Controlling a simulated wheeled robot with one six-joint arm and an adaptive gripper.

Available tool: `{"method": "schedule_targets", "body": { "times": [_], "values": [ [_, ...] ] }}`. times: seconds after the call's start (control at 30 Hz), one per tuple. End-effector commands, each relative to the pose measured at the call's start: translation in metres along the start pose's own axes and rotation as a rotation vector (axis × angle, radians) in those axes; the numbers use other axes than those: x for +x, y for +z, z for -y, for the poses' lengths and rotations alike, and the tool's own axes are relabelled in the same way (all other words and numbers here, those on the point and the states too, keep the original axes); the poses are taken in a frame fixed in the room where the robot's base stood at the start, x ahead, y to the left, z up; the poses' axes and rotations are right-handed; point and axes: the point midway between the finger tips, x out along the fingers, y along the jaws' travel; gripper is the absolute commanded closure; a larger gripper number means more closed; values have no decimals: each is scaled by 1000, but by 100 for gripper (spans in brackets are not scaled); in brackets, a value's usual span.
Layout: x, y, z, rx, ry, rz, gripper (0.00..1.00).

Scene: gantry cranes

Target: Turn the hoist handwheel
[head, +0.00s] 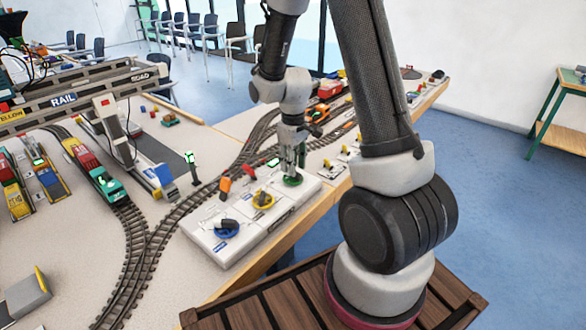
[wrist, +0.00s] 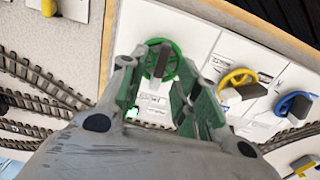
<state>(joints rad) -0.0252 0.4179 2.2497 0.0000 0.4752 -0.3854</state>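A white control panel (head: 250,218) at the table's front edge carries blue, yellow and green handwheels. The green handwheel (wrist: 172,66) has a dark grip bar across it; in the head view (head: 292,181) my gripper (head: 297,160) partly hides it. The yellow handwheel (head: 263,200) and the blue handwheel (head: 227,229) stand clear to its left; they also show right of my gripper in the wrist view. I cannot read which label says hoist. My gripper (wrist: 153,82) points down over the green handwheel, its fingers apart and nothing held between them. Contact with the wheel cannot be told.
Small yellow levers (head: 331,168) sit on panels to the right. Toy trains and a gantry stand farther left.

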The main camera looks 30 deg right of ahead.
Motion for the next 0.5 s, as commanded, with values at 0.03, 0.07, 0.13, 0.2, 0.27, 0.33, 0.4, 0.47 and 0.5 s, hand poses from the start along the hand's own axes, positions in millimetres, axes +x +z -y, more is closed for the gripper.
{"method": "schedule_targets", "body": {
  "times": [0.03,0.07,0.13,0.2,0.27,0.33,0.4,0.47,0.5],
  "values": [
    [8,0,0,0,-1,2,68],
    [12,1,0,0,-1,3,68],
    [19,0,0,0,0,1,68],
    [24,0,0,0,0,1,68],
    [26,0,0,0,0,0,68],
    [27,0,0,0,1,-1,68],
    [26,0,0,0,1,-2,68],
    [26,0,0,0,1,-2,68],
    [26,0,0,0,1,-1,68]
  ]
}}
